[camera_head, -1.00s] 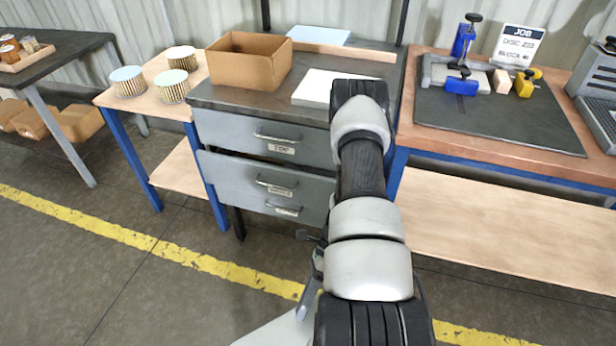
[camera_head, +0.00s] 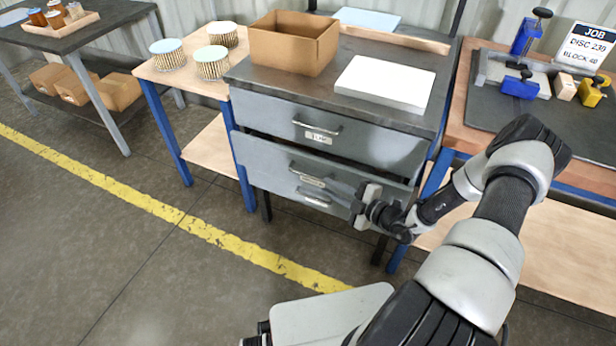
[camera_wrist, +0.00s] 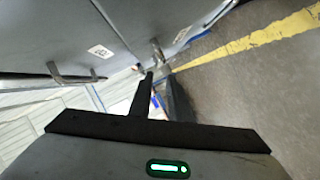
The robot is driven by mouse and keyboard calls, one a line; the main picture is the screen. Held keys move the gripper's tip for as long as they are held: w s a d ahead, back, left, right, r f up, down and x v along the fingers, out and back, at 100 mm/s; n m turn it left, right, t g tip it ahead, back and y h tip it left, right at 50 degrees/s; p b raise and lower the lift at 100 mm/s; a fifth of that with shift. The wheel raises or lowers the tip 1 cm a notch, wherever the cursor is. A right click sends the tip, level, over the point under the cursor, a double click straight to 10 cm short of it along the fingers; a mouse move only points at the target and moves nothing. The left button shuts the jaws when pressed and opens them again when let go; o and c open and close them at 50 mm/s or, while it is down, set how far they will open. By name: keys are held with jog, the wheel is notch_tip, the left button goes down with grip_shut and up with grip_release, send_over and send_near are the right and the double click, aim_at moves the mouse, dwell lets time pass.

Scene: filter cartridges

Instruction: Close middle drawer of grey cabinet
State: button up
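The grey cabinet (camera_head: 300,82) stands ahead, with its top drawer (camera_head: 375,145) flush. The middle drawer (camera_head: 262,160) stands out a little below it, with a dark gap above its front. My gripper (camera_head: 333,188) is at the right part of the middle drawer's handle (camera_head: 296,168). In the wrist view my two fingers (camera_wrist: 158,76) are a little apart, and the end of a handle (camera_wrist: 157,50) shows at their tips. I cannot tell whether they touch it.
A cardboard box (camera_head: 290,55) and a white slab (camera_head: 385,82) sit on the cabinet top. A table with several pleated filters (camera_head: 212,65) stands left. A bench with a dark mat (camera_head: 480,105) stands right. The floor in front is clear, with a yellow line (camera_head: 200,228).

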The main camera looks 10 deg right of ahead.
aim_at(310, 177)
jog(key=b+x, duration=0.2)
jog(key=x, duration=0.8)
jog(key=shift+w+a+f, duration=0.15)
jog(key=shift+w, duration=0.15)
grip_shut()
